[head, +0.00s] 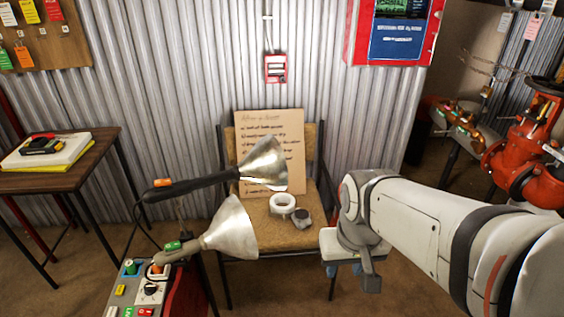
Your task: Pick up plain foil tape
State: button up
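Two tape-like rolls lie on the tan seat of a chair (262,240). One is a pale, whitish-silver ring (282,203) with an open centre. The other is a smaller dark grey roll (302,217) just to its right and nearer me. I cannot read a label on either, so I cannot tell which is the plain foil tape. My gripper (345,270) is at the right front of the seat, to the right of both rolls and apart from them. Its two blue fingertips are spread apart with nothing visible between them.
Two silver cone-shaped horns (230,228) (263,165) stand left of the rolls, partly over the seat. A handwritten board (270,135) leans on the chair back. A side table (90,170) is at left; red valves (540,150) are at right.

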aim_at(278, 216)
jog(key=z, duration=0.05)
jog(key=i, duration=1)
jog(key=u, duration=0.05)
